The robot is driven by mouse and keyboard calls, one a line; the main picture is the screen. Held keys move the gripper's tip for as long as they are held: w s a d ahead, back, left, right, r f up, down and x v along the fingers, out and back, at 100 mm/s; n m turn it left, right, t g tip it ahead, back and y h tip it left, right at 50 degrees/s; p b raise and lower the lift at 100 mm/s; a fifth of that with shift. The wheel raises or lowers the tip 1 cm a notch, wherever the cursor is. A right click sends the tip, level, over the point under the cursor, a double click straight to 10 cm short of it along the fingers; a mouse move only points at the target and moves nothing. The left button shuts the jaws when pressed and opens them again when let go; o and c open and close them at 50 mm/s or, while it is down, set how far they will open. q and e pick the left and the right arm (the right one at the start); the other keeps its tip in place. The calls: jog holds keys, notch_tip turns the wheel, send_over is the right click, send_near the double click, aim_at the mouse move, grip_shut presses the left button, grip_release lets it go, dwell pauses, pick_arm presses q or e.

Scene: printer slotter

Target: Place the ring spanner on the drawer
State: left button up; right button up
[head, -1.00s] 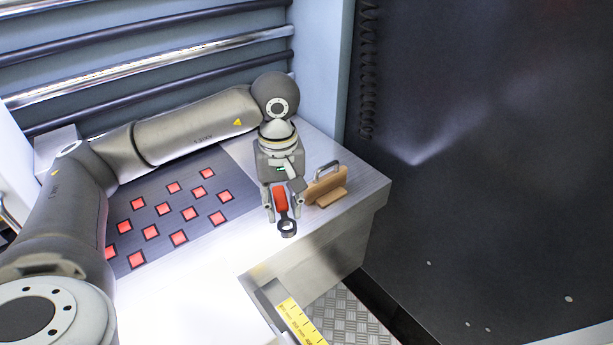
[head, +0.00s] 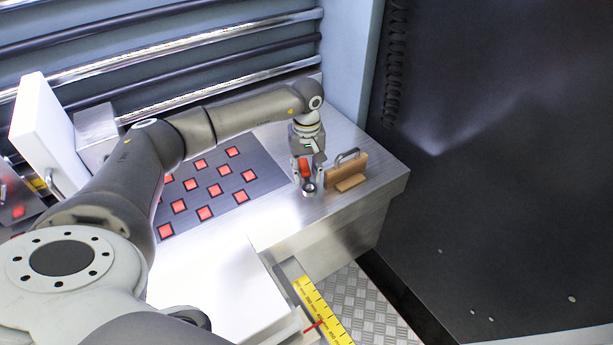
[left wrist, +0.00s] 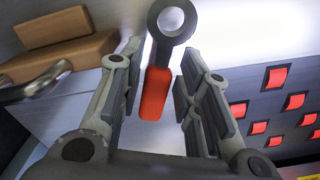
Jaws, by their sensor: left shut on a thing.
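The ring spanner has a red handle (head: 305,167) and a dark ring end (head: 309,188). My left gripper (head: 308,179) is shut on it over the metal worktop, left of a wooden block. In the left wrist view the spanner's red handle (left wrist: 155,93) lies between the fingers of my left gripper (left wrist: 157,60), with its ring pointing away from the palm. What looks like an open drawer (head: 277,282) is at the worktop's front, below and left of the gripper; its lower part is cut off. My right gripper is not in view.
The wooden block with a metal handle (head: 348,172) stands close right of the gripper. A dark panel with red squares (head: 262,178) lies to its left. A yellow ruler (head: 318,305) is near the drawer. A dark wall (head: 490,160) is at right.

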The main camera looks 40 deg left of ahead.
aim_at(306, 172)
pick_arm(q)
jog(key=shift+w+a+f, duration=0.15)
jog(key=shift+f, duration=0.15)
notch_tip(306, 172, down, 2)
jog(key=shift+f+p, duration=0.1)
jog(key=shift+p, duration=0.9)
jog(key=shift+f, duration=0.45)
jog(key=shift+f, duration=0.1)
jog(key=o, duration=0.9)
jog(key=shift+c, duration=0.2)
